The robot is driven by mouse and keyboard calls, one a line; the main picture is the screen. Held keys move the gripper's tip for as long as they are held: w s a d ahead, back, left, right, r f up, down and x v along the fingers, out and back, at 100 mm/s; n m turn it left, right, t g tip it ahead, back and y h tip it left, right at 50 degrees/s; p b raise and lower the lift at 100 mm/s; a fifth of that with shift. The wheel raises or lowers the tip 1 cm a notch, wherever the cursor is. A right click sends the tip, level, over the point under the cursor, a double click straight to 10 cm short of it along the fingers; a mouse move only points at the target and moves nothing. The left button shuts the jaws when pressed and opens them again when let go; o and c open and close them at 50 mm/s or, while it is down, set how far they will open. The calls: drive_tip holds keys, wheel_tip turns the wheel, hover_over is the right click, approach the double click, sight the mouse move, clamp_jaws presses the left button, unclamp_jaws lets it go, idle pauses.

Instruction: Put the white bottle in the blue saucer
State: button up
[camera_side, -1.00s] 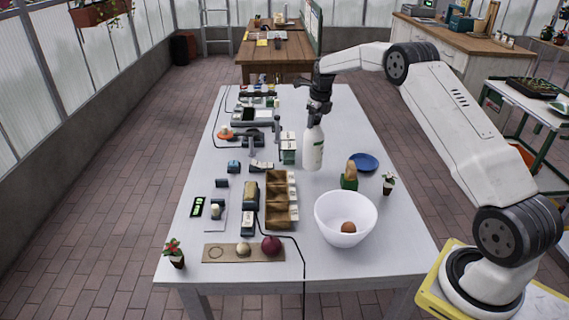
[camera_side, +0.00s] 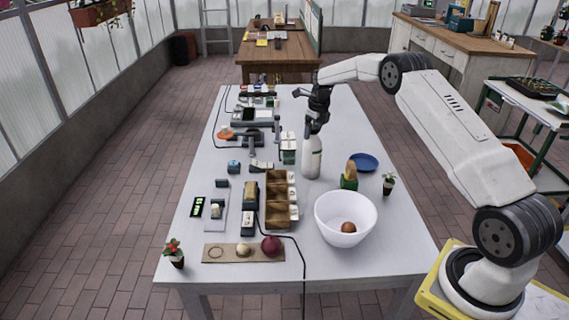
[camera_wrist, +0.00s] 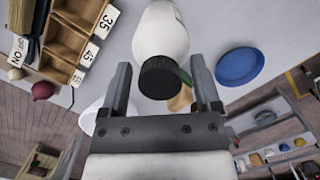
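The white bottle (camera_side: 312,158) with a dark cap and a green mark stands upright on the grey table, left of the blue saucer (camera_side: 364,162) and apart from it. My gripper (camera_side: 316,124) is just above the bottle's top. In the wrist view, the bottle (camera_wrist: 162,35) lies between the two spread fingers, with gaps on both sides of its cap (camera_wrist: 158,78), so my gripper is open. The saucer (camera_wrist: 240,66) shows empty at the right of that view.
A wooden compartment box (camera_side: 280,214) and several small devices fill the left side.

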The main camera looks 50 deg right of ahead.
drive_tip(key=shift+r, duration=0.15)
drive_tip(key=shift+s+r, duration=0.2)
drive_tip(key=shift+r, duration=1.05)
drive_tip(key=shift+s+r, duration=0.2)
drive_tip(key=shift+r, duration=1)
drive_tip(key=shift+s+r, duration=0.2)
drive_tip(key=shift+r, duration=1.05)
